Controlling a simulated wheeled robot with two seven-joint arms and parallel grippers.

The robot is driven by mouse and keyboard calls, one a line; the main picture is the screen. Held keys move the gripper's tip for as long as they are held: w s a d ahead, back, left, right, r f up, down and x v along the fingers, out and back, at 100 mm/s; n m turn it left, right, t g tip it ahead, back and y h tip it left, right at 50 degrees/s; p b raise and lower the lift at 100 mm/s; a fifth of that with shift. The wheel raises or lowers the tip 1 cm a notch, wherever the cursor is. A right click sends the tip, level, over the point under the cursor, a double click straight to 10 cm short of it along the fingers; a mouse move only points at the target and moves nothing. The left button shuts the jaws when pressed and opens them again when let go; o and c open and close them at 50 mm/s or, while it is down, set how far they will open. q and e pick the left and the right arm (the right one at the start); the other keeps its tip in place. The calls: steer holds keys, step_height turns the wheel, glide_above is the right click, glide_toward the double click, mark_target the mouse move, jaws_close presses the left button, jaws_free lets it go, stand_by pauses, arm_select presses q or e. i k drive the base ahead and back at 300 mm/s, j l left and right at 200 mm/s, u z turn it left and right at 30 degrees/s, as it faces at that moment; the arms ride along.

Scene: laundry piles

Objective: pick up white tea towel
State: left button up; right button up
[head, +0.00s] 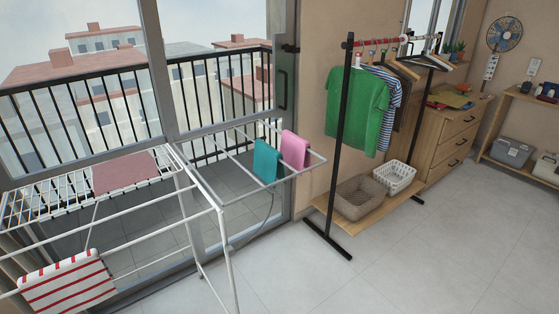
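A white cloth with red stripes (68,284) hangs over a rail at the lower left of the white drying rack (222,240). It is the only mostly white towel I see, and its red stripes run across it. Neither of my grippers shows in the head view.
A dusty pink cloth (125,172) lies on the rack's top. A teal cloth (266,161) and a pink cloth (295,149) hang on its right wing. A clothes rail (341,140) with baskets stands to the right. The tiled floor (410,265) at the lower right is clear.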

mark_target(75, 285)
steer(key=u, duration=1.7)
steer(key=i+l+u, duration=0.1)
steer(key=i+l, duration=0.3)
steer(key=i+l+u, duration=0.1)
steer(key=i+l, duration=0.25)
steer(key=l, duration=0.2)
